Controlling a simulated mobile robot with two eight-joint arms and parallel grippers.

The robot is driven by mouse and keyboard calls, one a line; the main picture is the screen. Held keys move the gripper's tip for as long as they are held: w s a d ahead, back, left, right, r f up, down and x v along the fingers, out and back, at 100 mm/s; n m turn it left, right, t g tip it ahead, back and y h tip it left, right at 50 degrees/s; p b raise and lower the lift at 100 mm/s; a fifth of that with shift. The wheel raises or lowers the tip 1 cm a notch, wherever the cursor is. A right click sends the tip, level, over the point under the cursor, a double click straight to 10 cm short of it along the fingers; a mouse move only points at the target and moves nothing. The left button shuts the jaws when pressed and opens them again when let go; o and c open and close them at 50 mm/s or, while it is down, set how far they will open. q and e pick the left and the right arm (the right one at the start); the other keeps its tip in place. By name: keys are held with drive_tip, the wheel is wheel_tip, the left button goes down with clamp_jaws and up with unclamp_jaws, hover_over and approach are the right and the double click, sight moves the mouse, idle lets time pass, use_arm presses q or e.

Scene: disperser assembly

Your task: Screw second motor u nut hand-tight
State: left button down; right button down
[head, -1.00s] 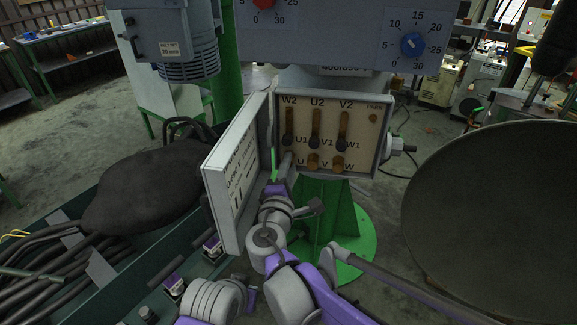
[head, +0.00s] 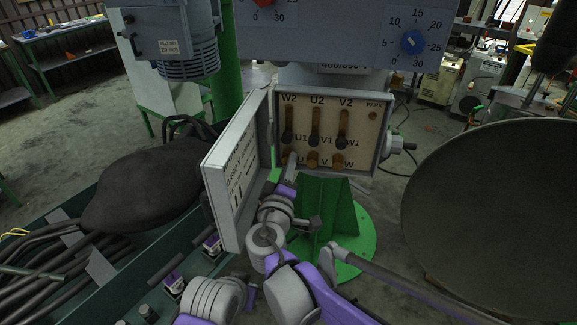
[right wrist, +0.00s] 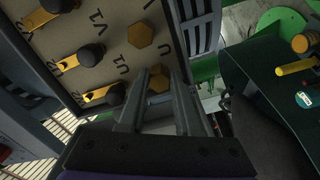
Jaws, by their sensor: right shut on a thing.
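The terminal box (head: 382,140) is open, with its pale terminal board (head: 360,103) facing me. My right gripper (head: 290,160) is at the U position at lower left of the board. In the right wrist view its fingers (right wrist: 160,88) are shut on the brass hexagonal U nut (right wrist: 157,78). The head view mostly hides this nut behind the fingers. My left gripper is not in view.
The box's open door (head: 232,170) stands close to the left of my right wrist. A green ribbed base (head: 330,215) lies below the box. A large dark round disc (head: 490,215) fills the right side. A green tray (head: 130,270) with cables is at lower left.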

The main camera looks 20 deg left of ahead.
idle(0.5)
drive_tip(key=c, duration=0.6)
unclamp_jaws()
drive_tip(key=shift+s, duration=0.1)
